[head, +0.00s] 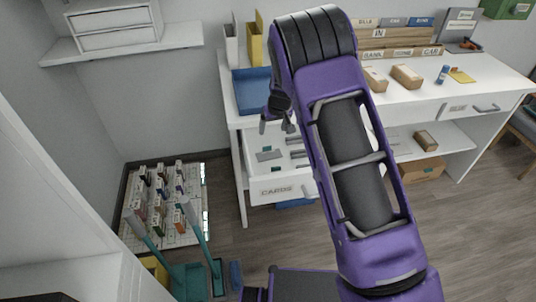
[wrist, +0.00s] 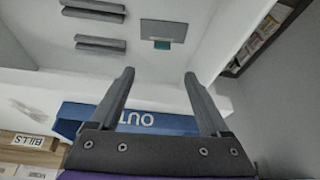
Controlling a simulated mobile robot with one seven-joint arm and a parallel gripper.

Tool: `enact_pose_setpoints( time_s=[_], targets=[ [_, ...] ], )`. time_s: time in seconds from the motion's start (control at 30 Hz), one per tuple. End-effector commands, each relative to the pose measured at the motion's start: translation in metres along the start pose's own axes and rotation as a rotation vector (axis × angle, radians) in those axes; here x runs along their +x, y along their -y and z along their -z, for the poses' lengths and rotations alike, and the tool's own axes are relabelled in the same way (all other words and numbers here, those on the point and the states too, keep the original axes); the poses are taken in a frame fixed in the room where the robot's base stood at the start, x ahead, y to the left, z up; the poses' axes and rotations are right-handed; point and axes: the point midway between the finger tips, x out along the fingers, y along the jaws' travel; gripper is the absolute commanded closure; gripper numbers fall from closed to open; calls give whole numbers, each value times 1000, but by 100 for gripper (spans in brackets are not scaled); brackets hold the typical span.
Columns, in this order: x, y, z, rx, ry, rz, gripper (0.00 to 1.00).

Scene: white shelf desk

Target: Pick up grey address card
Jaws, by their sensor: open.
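A flat grey card (head: 268,156) lies in the open drawer (head: 283,190) labelled CARDS, near its left side. A small teal patch shows at its edge. In the wrist view the grey card (wrist: 165,30) lies on the pale drawer floor, beyond my fingertips. I cannot read any print on it. My gripper (head: 277,124) is above the back left of the drawer, beside the blue tray.
The blue tray (head: 250,92), marked OUT in the wrist view (wrist: 100,113), sits on the white desk (head: 425,102) close to my gripper. Grey slotted pieces (wrist: 100,45) lie in the drawer beside the card.

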Motion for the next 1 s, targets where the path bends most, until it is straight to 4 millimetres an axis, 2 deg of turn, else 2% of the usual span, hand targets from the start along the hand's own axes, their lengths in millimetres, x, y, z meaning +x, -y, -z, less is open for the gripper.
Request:
enact_pose_setpoints(
  time_s=[0.03,0.1,0.3,0.57,0.83,1.0],
  targets=[
    [15,0,-2,0,2,-1,20],
    [30,0,-1,-1,2,-2,20],
    [68,0,-1,-1,0,-1,20],
    [87,1,-1,-1,0,-1,20],
    [125,3,-3,-2,-1,-3,20],
    [134,4,-2,-1,-2,-2,20]
  ],
)
